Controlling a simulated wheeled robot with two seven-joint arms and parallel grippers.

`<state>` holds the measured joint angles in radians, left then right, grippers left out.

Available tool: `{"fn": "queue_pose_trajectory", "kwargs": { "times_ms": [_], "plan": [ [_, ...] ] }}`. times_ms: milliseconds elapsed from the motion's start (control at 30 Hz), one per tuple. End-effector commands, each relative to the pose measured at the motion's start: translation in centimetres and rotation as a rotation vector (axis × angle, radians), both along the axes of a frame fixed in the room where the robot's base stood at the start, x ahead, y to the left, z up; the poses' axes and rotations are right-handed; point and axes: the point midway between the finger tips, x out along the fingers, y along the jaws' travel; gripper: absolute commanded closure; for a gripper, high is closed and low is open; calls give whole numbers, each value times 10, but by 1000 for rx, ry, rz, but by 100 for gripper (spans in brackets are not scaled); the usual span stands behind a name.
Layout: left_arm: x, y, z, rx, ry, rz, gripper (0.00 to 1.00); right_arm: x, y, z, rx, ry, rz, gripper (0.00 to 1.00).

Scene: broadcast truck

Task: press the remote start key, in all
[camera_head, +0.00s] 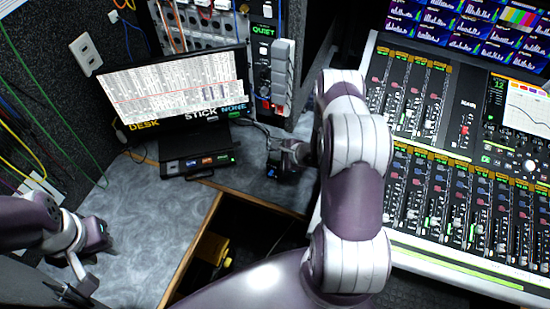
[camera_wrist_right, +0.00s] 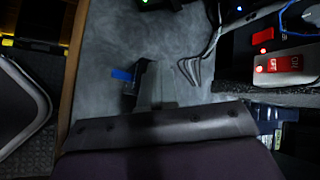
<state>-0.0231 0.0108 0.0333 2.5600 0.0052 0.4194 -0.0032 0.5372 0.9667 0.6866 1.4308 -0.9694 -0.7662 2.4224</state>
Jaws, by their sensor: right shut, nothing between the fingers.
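A low dark key box (camera_head: 200,163) stands on the grey desk below the monitor. It has several small lit keys, among them a blue, an orange-red and a green one. Their labels are too small to read, so I cannot tell which is the remote start key. My right gripper (camera_head: 284,158) is shut and empty over the desk, to the right of the key box and apart from it. Its fingers (camera_wrist_right: 153,85) also show in the right wrist view. My left gripper (camera_head: 76,288) is low at the left over the desk; its jaw opening is unclear.
A monitor (camera_head: 175,85) reading DESK, STICK and NONE stands behind the box. A switch panel (camera_head: 272,75) with red parts is to its right; a red-lit rocker switch (camera_wrist_right: 284,67) shows in the wrist view. An open compartment (camera_head: 190,270) lies in front, a mixing desk (camera_head: 470,200) right.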

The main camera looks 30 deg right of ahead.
Motion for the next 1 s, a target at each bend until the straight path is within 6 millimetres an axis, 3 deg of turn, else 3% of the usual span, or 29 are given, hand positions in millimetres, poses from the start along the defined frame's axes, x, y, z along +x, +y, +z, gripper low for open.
{"fn": "queue_pose_trajectory", "kwargs": {
  "times_ms": [200,567,1000],
  "plan": [
    [0,0,13,0,0,0,62,0,0,14,0,0,0,100],
    [0,0,13,0,0,0,62,0,0,14,0,0,0,100],
    [0,0,51,0,0,0,62,0,0,56,0,0,0,100]
  ]
}}
